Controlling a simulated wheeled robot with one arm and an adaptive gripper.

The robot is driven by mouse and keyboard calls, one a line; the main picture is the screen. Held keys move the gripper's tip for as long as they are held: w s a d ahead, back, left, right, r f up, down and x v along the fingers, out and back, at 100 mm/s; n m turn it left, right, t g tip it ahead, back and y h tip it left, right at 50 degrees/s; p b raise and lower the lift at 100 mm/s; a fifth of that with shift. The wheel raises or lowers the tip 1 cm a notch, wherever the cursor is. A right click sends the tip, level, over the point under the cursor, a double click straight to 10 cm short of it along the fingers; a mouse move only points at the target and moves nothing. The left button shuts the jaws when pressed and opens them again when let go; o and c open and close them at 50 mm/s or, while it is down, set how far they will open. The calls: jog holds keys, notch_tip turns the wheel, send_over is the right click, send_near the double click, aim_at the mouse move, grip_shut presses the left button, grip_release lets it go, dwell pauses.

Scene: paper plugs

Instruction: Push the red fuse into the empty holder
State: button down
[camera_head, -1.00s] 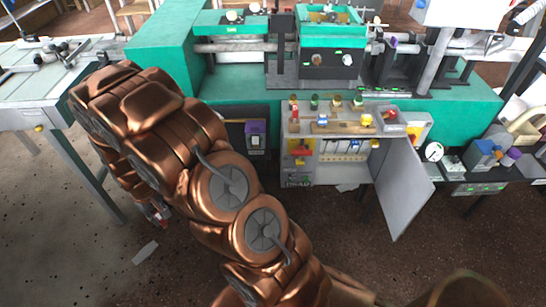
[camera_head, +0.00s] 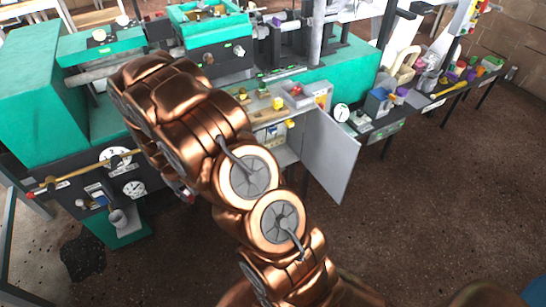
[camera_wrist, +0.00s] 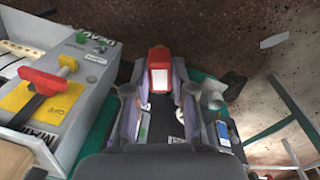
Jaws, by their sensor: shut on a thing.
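My gripper (camera_wrist: 158,85) is shut on the red fuse (camera_wrist: 158,57), which has a white face and stands between the two fingertips in the wrist view. In the head view the gripper hangs at the lower left of my arm, and only a small part of it shows. The open grey cabinet (camera_head: 281,150) is partly hidden behind my arm. In the wrist view the cabinet's front (camera_wrist: 85,75) lies left of the gripper, apart from the fuse. I cannot make out the empty holder.
A red-handled switch (camera_wrist: 47,84) sits on the cabinet front. The cabinet door (camera_head: 331,158) stands open to the right. A green machine (camera_head: 40,110) stands behind my arm. A shelf with tools (camera_head: 400,98) runs along the right. Brown floor (camera_head: 430,200) is open at the right.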

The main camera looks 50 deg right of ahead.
jog(key=d+f+n+t+h+b, duration=0.2)
jog(key=d+f+b, duration=0.3)
jog(key=d, duration=0.3)
jog(key=w+d+f+n+t+h+b, duration=0.1)
jog(key=d+f+n+t+h+b, duration=0.15)
jog(key=d+f+b, duration=0.35)
jog(key=d+f+n+t+h+b, duration=0.1)
jog(key=d+f+n+b, duration=0.2)
jog(key=d, duration=0.6)
jog(key=s+d+r+n+t+b, duration=0.1)
jog(key=d+t+b, duration=0.4)
jog(key=b, duration=0.9)
jog(key=s+d+r+n+t+b, duration=0.1)
jog(key=d+r+n+t+b, duration=0.2)
jog(key=b, duration=1.2)
jog(key=shift+s+d+n+t+y, duration=0.35)
jog(key=shift+d+n+t, duration=0.6)
jog(key=shift+d+t, duration=1.25)
jog(key=shift+d+g+b, duration=0.3)
jog(key=shift+d+g, duration=0.25)
jog(key=shift+d, duration=0.1)
jog(key=x, duration=0.5)
jog(key=shift+w+d, duration=0.15)
jog(key=shift+w, duration=0.2)
jog(key=shift+f+b, duration=0.2)
jog(key=shift+b, duration=0.25)
